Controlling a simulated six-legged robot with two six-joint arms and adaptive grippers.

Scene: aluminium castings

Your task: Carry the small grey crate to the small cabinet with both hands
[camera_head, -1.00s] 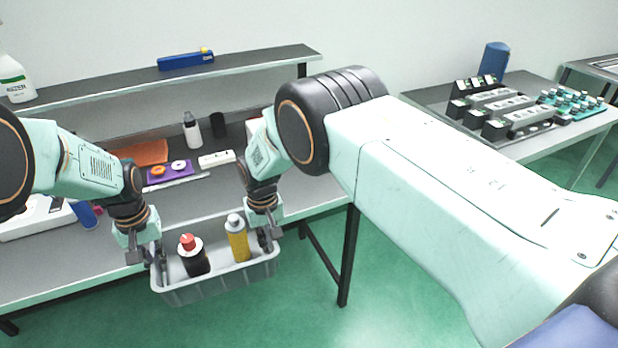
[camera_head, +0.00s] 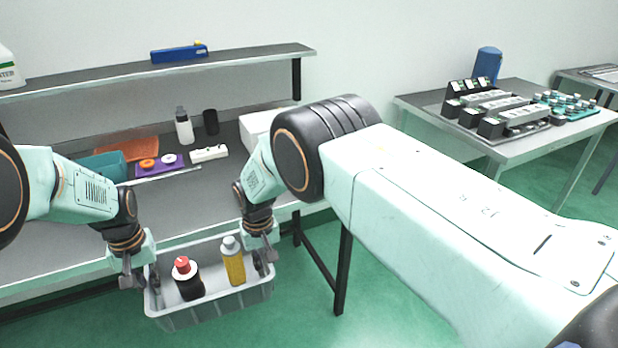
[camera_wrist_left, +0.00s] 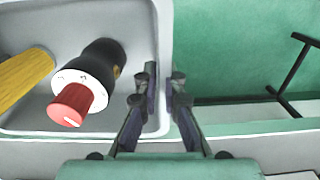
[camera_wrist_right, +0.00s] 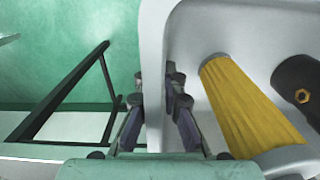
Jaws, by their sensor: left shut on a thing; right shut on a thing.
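The small grey crate (camera_head: 215,306) hangs in the air in front of the workbench edge. My right gripper (camera_head: 262,262) is shut on the right end wall, which also shows in the right wrist view (camera_wrist_right: 153,80). I cannot make out which piece is the small cabinet.
The workbench (camera_head: 205,200) behind the crate carries an orange mat (camera_head: 130,147), a teal bin (camera_head: 103,166), a white bottle (camera_head: 184,128) and a white box (camera_head: 262,122). A shelf (camera_head: 120,75) runs above. Another table (camera_head: 540,143) with castings stands at the right. Green floor is open between them.

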